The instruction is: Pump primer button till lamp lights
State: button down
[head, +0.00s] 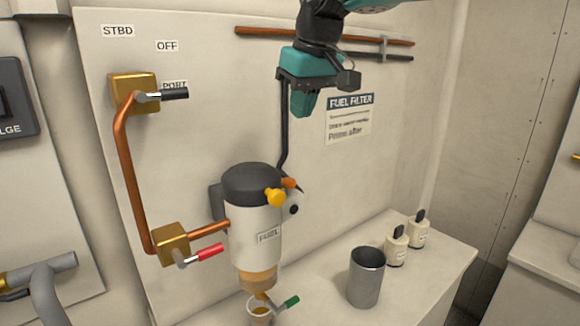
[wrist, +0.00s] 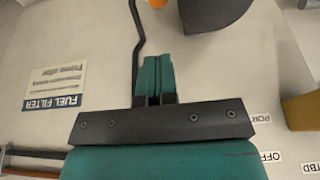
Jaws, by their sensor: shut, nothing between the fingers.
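The fuel filter (head: 256,225) is a pale cylinder with a dark cap (head: 250,181), mounted on the panel. A yellow knob (head: 274,197) sticks out from the cap's front and looks like the primer button. A small dark round piece (head: 293,209) sits on the panel to its right; it shows no glow, and I cannot tell if it is the lamp. My gripper (head: 302,108) is shut and empty, above and apart from the filter. In the wrist view its teal fingers (wrist: 155,65) are together, with the dark cap (wrist: 213,10) beyond them.
A dark hose (head: 284,135) runs down the panel to an orange fitting (head: 289,183). Copper pipes and red-handled (head: 208,252) and black-handled (head: 174,94) valves lie left. A cup (head: 260,310), a metal canister (head: 366,277) and small bottles (head: 397,247) stand below.

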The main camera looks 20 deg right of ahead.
jog(key=p+x, duration=0.1)
jog(key=x, duration=0.3)
jog(key=p+x, duration=0.1)
jog(key=x, duration=0.3)
jog(key=p+x, duration=0.1)
jog(key=x, duration=0.4)
jog(key=shift+s+f, duration=0.1)
jog(key=shift+s, duration=0.25)
jog(key=shift+f+p, duration=0.3)
jog(key=shift+f, duration=0.15)
jog(key=shift+f, duration=0.1)
jog(key=shift+f+b, duration=0.85)
jog(key=shift+f, duration=0.1)
jog(key=shift+s+d+f, duration=0.1)
jog(key=shift+s+f, duration=0.05)
notch_tip(320, 180, up, 5)
jog(key=p, duration=0.3)
jog(key=shift+p, duration=0.3)
jog(key=a+b+v, duration=0.1)
jog(key=b+v, duration=0.2)
jog(key=v, duration=0.7)
jog(key=shift+d, duration=0.55)
